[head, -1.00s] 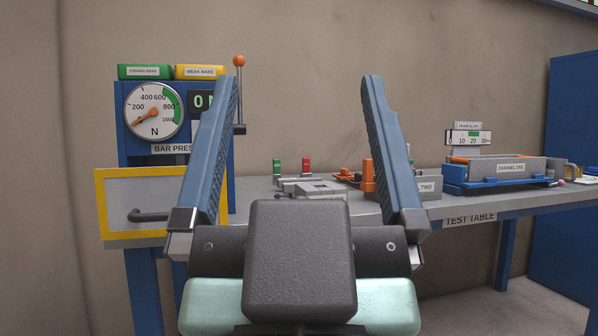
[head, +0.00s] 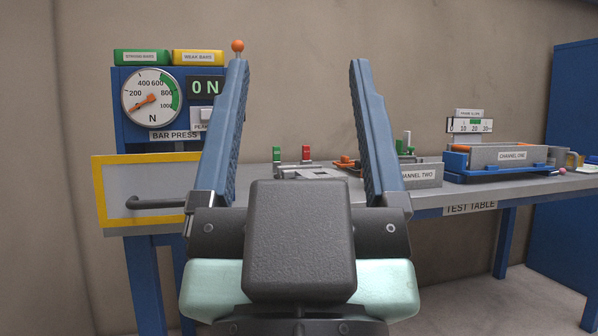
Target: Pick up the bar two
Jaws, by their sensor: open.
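I can make out no part labelled bar two. The grey block labelled CHANNEL TWO (head: 424,175) stands on the test table, partly hidden behind the right finger of my gripper. Small green and orange parts (head: 403,146) show behind that block, but I cannot tell what they are. My gripper (head: 298,62) is open and empty, fingers pointing up in the picture and spread wide. It is in front of the table and apart from everything on it.
The blue bar press (head: 120,110), with a force dial, stands at the left with a yellow-framed guard (head: 150,200). The test table (head: 520,190) carries the CHANNEL ONE tray (head: 512,155) at the right. A blue cabinet (head: 575,180) stands beyond it.

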